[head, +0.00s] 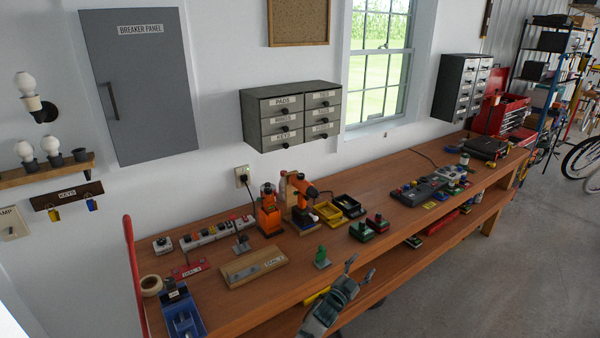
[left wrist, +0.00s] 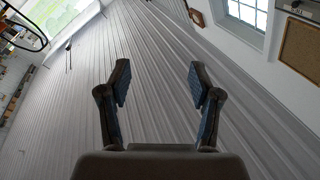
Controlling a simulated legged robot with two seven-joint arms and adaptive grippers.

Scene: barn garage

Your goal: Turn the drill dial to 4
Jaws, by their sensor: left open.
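An orange drill (head: 304,188) sits at the back of the wooden workbench, with a second orange tool (head: 268,212) just left of it. I cannot make out a dial or its numbers at this size. My left gripper (head: 361,269) is in front of the bench's front edge, right of and nearer than the drill, well apart from it. In the left wrist view its two fingers (left wrist: 160,86) are spread with nothing between them, against a ribbed metal surface. My right gripper is not in view.
The workbench (head: 330,239) holds a power strip (head: 215,232), a labelled wooden board (head: 253,266), a green piece (head: 321,257), yellow and black trays (head: 348,206) and a blue tool (head: 182,312). A drawer cabinet (head: 291,115) hangs above. Floor (head: 500,260) right of the bench is clear.

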